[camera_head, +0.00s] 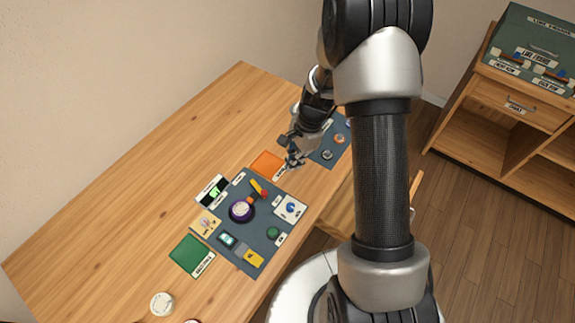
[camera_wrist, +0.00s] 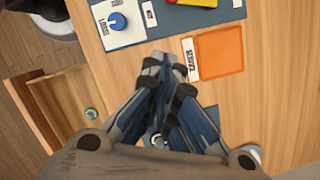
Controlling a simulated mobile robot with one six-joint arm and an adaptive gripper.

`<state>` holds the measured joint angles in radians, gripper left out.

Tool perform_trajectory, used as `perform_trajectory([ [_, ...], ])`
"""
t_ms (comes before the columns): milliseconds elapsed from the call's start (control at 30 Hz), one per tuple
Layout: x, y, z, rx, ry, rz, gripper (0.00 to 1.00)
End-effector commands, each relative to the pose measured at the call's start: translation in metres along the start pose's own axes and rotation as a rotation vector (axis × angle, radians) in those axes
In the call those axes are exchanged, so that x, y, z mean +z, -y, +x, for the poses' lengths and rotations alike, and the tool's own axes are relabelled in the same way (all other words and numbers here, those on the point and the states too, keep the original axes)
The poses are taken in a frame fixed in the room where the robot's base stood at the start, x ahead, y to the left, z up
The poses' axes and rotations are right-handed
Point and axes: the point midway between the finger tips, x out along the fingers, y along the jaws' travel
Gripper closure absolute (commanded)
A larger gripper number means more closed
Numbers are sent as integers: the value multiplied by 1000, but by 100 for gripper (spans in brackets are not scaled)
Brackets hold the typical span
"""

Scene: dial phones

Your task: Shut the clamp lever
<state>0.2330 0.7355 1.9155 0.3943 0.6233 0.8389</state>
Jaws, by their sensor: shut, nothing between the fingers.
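A yellow lever with a red part (camera_head: 258,188), which looks like the clamp lever, is on the dark blue-grey panel (camera_head: 225,257) on the table. In the wrist view only a bit of the yellow and red part (camera_wrist: 203,3) shows at the top edge, so I cannot tell its full angle. My gripper (camera_head: 291,162) is above the table beside the orange square, up and right of the lever and apart from it. In the wrist view my gripper (camera_wrist: 163,72) is shut and empty, with its fingertips close together near the orange square's label.
The orange square (camera_wrist: 220,52) lies beside the panel. A white plate with a blue knob (camera_wrist: 117,21), a purple round dial (camera_head: 242,208) and a green button (camera_head: 273,233) are near the lever. A second panel (camera_head: 328,150) is behind my arm. The table's left side is clear.

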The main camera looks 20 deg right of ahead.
Motion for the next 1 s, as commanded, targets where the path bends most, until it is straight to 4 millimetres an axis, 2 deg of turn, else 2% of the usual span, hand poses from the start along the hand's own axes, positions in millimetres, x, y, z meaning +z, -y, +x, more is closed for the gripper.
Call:
perform_trajectory([
  [33, 0, -1, 13, 4, 1, -1, 100],
  [200, 0, -2, 51, 5, 1, -3, 100],
  [400, 2, -1, 89, 4, 1, -4, 100],
  [500, 20, -1, 88, 2, -1, -7, 100],
  [633, 33, -1, 91, 2, 0, -5, 100],
  [1000, 39, -1, 91, 2, 0, -3, 100],
])
